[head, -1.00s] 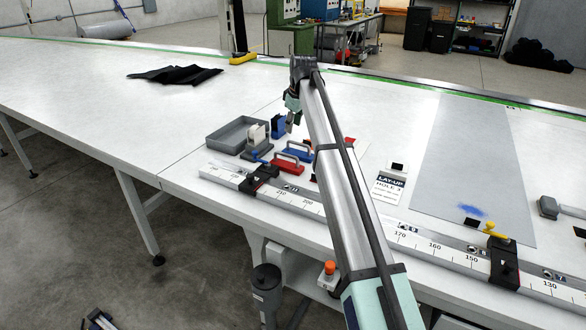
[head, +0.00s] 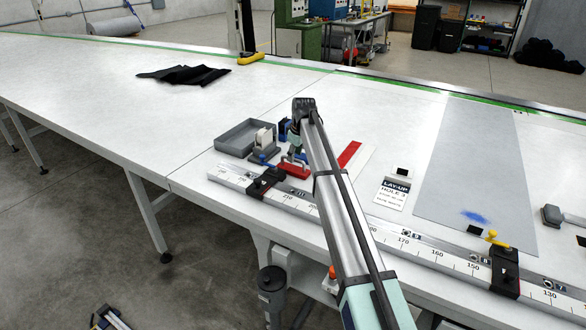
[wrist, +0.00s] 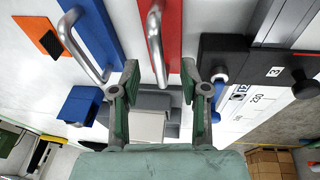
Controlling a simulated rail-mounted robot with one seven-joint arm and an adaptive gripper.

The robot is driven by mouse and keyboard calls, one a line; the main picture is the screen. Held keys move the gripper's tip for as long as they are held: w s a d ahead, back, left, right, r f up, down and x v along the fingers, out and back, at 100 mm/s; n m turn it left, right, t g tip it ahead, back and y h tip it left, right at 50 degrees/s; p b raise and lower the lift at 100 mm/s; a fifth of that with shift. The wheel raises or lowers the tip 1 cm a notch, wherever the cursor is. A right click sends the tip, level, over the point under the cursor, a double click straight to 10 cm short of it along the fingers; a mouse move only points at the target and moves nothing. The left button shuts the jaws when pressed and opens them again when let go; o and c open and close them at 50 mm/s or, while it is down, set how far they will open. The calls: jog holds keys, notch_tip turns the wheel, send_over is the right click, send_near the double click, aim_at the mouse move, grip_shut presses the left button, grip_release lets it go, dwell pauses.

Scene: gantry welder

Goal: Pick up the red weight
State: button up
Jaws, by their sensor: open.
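The red weight (head: 291,169) lies on the white table beside the ruler rail, partly covered by my arm in the head view. In the wrist view, its red body (wrist: 174,22) is at the top centre and carries a curved metal handle (wrist: 153,30). My gripper (wrist: 160,80) is open and empty, its two green-padded fingers apart. The near end of the handle shows between the fingertips in the wrist view. I cannot tell if either finger touches it. In the head view my gripper (head: 296,151) is just above the red weight.
A blue weight (wrist: 97,22) with a metal handle lies close left of the red one. A black clamp (head: 267,181) sits on the ruler rail (head: 232,176). A grey tray (head: 230,143) and a grey-and-white block (head: 264,138) stand nearby. A red strip (head: 349,154) lies to the right.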

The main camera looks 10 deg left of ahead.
aim_at(293, 165)
jog(key=p+x, duration=0.1)
jog(key=x, duration=0.3)
jog(key=shift+w+a, duration=0.15)
grip_shut()
jog(key=shift+r, duration=0.1)
